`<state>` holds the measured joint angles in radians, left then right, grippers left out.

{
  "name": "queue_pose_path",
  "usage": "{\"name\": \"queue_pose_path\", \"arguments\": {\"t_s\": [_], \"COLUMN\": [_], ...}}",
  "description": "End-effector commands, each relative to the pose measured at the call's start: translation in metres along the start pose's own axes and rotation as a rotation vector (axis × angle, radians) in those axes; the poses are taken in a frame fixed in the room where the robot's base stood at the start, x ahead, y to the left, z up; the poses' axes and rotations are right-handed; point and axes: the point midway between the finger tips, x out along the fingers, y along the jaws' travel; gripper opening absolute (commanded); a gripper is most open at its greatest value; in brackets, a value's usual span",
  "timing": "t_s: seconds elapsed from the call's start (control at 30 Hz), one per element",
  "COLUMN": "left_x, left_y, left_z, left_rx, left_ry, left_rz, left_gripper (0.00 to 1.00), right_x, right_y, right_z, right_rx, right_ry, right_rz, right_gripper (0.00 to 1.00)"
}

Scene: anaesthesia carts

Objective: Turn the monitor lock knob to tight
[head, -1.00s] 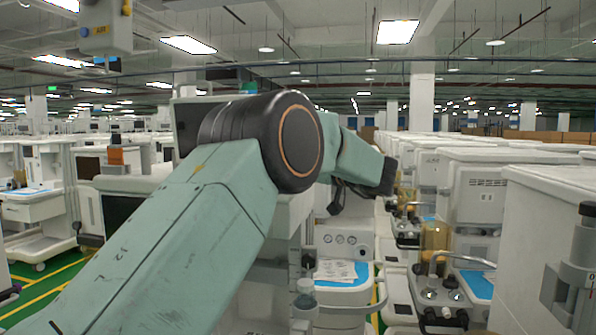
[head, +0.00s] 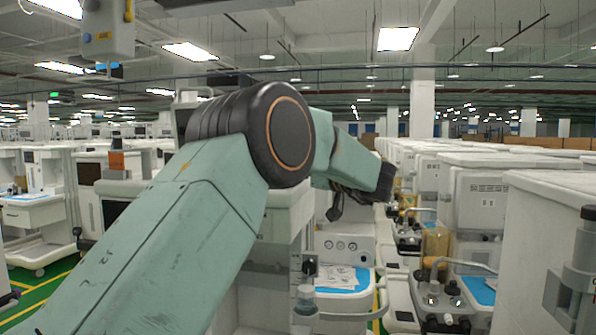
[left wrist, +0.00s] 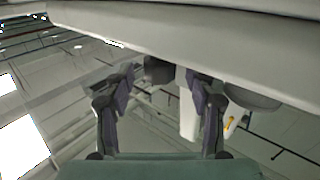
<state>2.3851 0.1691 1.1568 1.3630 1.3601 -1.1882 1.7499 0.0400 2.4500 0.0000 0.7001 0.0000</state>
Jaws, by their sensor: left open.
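My left gripper (left wrist: 160,82) shows in the left wrist view with its two dark fingers spread apart. A dark rounded piece (left wrist: 158,70) shows between and beyond the fingertips, under a large pale panel (left wrist: 200,45). It may be the monitor lock knob, but I cannot tell its setting or whether a finger touches it. In the head view my left arm crosses from lower left to centre and covers much of the cart behind it. The gripper's fingers are not clear there, and I cannot pick out the knob. My right gripper is not in view.
A grey rounded part (left wrist: 250,97) and a white fixture sit beside the right finger in the left wrist view. White carts (head: 480,195) stand close together on the right. A cart with a blue-topped tray (head: 342,282) is at lower centre. Green floor (head: 45,295) shows at lower left.

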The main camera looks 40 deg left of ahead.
Motion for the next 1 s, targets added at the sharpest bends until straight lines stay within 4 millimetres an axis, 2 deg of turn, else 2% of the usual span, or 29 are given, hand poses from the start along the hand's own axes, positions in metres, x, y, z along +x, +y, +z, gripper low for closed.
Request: {"name": "queue_pose_path", "arguments": {"t_s": [0.17,0.27,0.7,0.83,1.0], "left_x": [-0.003,-0.012,-0.097,-0.112,-0.12], "left_y": [0.0,0.001,0.0,0.0,0.0], "left_z": [0.0,-0.001,-0.001,-0.001,0.0], "left_rx": [0.0,0.0,0.001,0.0,-0.001], "left_ry": [0.001,0.002,0.003,0.002,0.0], "left_rz": [0.0,0.002,0.002,0.001,-0.001], "left_gripper": [0.56,0.56,0.56,0.56,0.56], "right_x": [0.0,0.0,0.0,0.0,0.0], "right_y": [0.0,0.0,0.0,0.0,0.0], "right_z": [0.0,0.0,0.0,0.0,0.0], "right_rx": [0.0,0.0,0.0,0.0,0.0], "right_ry": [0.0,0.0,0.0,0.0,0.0], "right_rz": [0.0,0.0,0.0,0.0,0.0], "right_gripper": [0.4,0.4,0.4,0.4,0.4]}}
